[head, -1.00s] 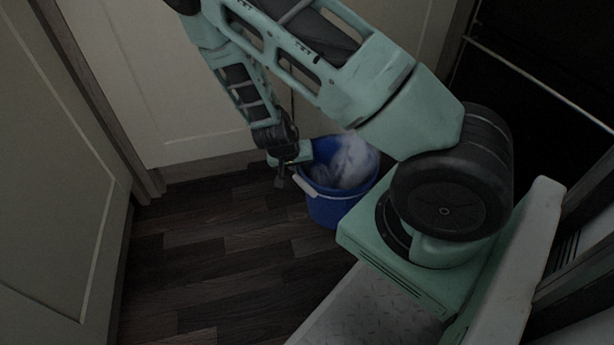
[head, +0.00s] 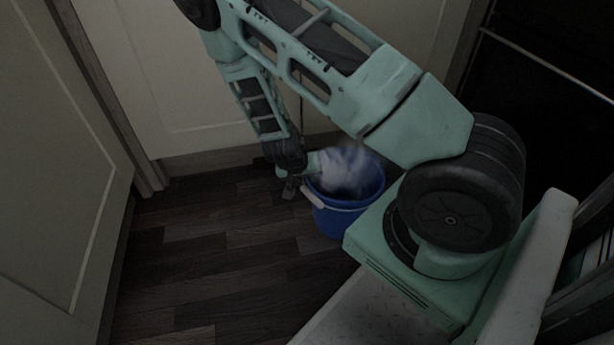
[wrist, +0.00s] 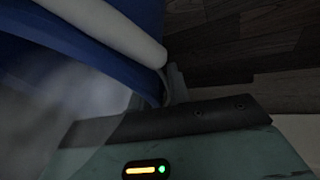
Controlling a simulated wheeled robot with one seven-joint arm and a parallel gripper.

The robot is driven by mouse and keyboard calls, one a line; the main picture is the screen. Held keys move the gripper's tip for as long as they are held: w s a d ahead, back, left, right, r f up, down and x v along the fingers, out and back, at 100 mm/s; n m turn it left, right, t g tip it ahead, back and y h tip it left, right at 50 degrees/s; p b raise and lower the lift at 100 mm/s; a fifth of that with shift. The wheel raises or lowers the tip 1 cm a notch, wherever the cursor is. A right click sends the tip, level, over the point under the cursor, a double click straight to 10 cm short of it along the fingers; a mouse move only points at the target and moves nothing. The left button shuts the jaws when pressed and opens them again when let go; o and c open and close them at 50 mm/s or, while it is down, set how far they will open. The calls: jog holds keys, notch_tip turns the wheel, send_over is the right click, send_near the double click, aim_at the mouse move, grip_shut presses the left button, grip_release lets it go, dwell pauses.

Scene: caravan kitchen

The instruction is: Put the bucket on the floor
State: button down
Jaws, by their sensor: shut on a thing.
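The blue bucket (head: 340,217) is low beside the front of my base, with whitish, foam-like contents at its top and a white handle grip on its left side. My gripper (head: 292,188) is at the bucket's left rim and is shut on it. In the wrist view the blue bucket wall (wrist: 85,70) and the white handle grip (wrist: 105,25) fill the upper left, close to my gripper (wrist: 168,95). The bucket looks roughly upright. I cannot tell whether its bottom touches the floor.
The dark wood floor (head: 220,270) is clear to the left and in front of the bucket. Pale cabinet doors stand behind (head: 160,70) and at the left (head: 50,200). A dark appliance front (head: 545,90) is at the right.

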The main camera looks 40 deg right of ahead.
jog(key=shift+d, duration=0.1)
jog(key=c, duration=1.3)
grip_release()
jog(key=shift+f, duration=0.1)
jog(key=w+p+v, duration=0.1)
jog(key=p+v, duration=0.8)
jog(key=v, duration=0.3)
jog(key=s+a+r+n+y, duration=0.25)
jog(key=a+r, duration=0.35)
jog(key=a, duration=0.5)
jog(key=s+a+r+n+y, duration=0.2)
jog(key=a+r+n+y, duration=0.2)
jog(key=a+r, duration=0.45)
jog(key=s+a+r+n, duration=0.1)
jog(key=s+r+n, duration=0.2)
jog(key=s+r, duration=0.1)
jog(key=s+a+r+n, duration=0.2)
jog(key=s+r+n, duration=0.1)
jog(key=s, duration=0.3)
jog(key=s+a+r+n, duration=0.2)
jog(key=s+r+n, duration=0.2)
jog(key=s+r, duration=0.1)
jog(key=shift+a+r+g+h, duration=0.25)
jog(key=shift+r+g, duration=0.15)
jog(key=shift+r, duration=0.2)
